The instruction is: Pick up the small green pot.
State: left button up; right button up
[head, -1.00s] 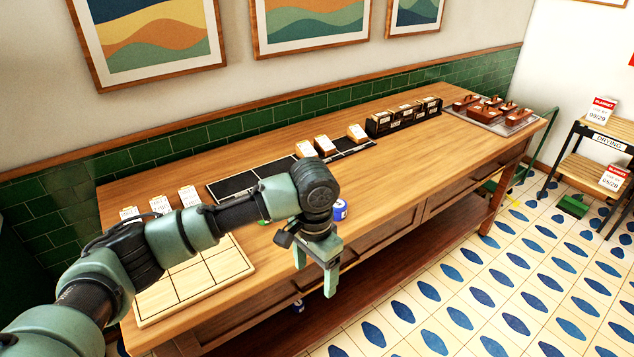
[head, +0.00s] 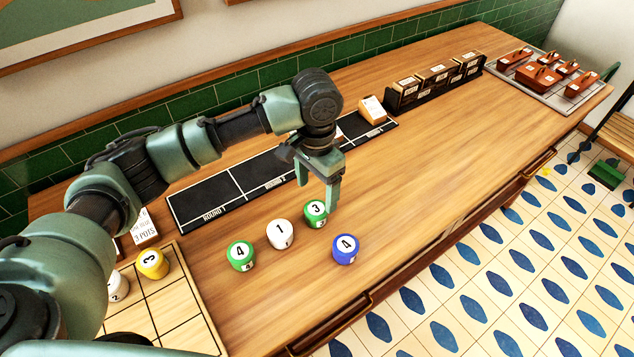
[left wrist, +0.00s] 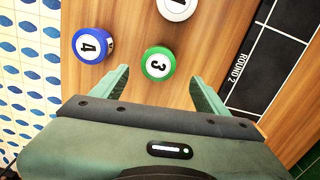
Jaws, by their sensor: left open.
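Two green pots with white tops stand upright on the wooden counter: one marked 3 (head: 316,213) and one marked 4 (head: 241,256). I cannot tell clearly which is smaller. My left gripper (head: 320,182) is open and empty, pointing down just behind the green 3 pot in the head view. In the left wrist view, the green 3 pot (left wrist: 158,64) shows just beyond the open fingertips (left wrist: 160,76), roughly centred between them. I cannot see any contact. The green 4 pot is outside the left wrist view. My right gripper is not in view.
A white pot (head: 280,234) marked 1 stands between the green pots. A blue pot (head: 345,249) marked 4 stands nearer the counter's front edge. A yellow pot (head: 152,264) sits on the gridded board (head: 180,305). A black strip (head: 200,204) lies behind.

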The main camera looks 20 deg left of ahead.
aim_at(316, 208)
pick_arm(q)
jog(key=shift+s+d+f+p, duration=0.1)
jog(key=shift+s+f+p, duration=0.15)
jog(key=shift+f, duration=0.3)
jog(key=shift+s+d+f+p, duration=0.15)
jog(key=shift+s+f, duration=0.15)
jog(key=shift+f, duration=0.25)
jog(key=f, duration=0.1)
jog(key=f+p, duration=0.1)
jog(key=f, duration=0.2)
jog(key=shift+w+a, duration=0.25)
jog(key=shift+f, duration=0.55)
jog(key=c, duration=1.6)
jog(key=shift+r, duration=0.1)
jog(key=shift+r, duration=0.1)
notch_tip(316, 208, up, 20)
jog(key=b, duration=0.2)
